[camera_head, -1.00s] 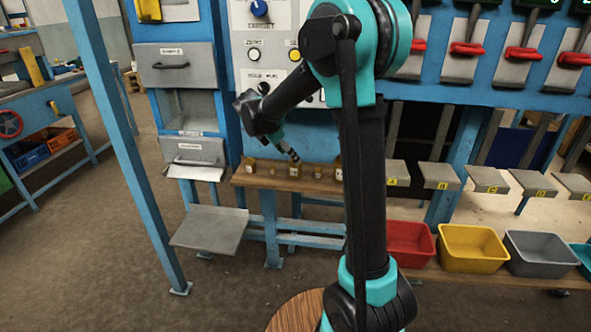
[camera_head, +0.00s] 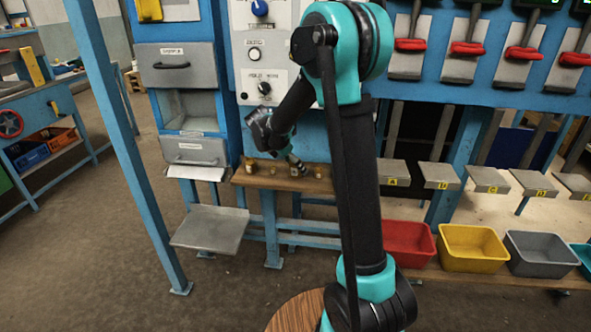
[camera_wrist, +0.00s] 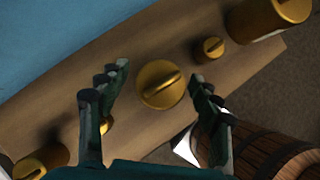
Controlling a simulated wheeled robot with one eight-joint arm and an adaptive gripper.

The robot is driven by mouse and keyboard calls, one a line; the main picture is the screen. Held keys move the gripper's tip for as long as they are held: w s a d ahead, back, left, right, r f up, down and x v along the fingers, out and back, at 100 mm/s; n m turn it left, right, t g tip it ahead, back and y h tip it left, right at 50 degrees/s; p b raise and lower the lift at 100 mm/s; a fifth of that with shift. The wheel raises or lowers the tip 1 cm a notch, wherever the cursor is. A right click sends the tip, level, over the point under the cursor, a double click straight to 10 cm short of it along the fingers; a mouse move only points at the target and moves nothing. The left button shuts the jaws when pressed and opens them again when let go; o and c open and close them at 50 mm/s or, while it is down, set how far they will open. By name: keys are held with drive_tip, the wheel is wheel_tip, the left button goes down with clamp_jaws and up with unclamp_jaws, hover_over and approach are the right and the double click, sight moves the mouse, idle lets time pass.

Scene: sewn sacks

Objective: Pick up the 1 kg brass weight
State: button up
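Several brass weights of different sizes stand on a narrow wooden shelf (camera_head: 245,180) in the head view. In the wrist view, a mid-sized brass weight (camera_wrist: 160,85) with a slotted top lies between the fingertips of my gripper (camera_wrist: 158,79). The gripper is open, with a gap visible on both sides of this weight. A larger brass weight (camera_wrist: 290,10) and a small one (camera_wrist: 212,47) stand to its upper right. Another weight (camera_wrist: 40,163) is at the lower left, and a small one is partly hidden behind the left finger. No mass marking is legible.
A blue panel rises behind the shelf. A wooden barrel (camera_wrist: 265,150) is beyond the shelf edge in the wrist view. A grey tray (camera_head: 210,229) is left and below; red (camera_head: 408,242), yellow (camera_head: 472,247) and grey (camera_head: 540,253) bins stand to the right.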

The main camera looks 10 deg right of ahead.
clamp_jaws()
drive_tip(key=shift+r, duration=0.1)
idle(0.4)
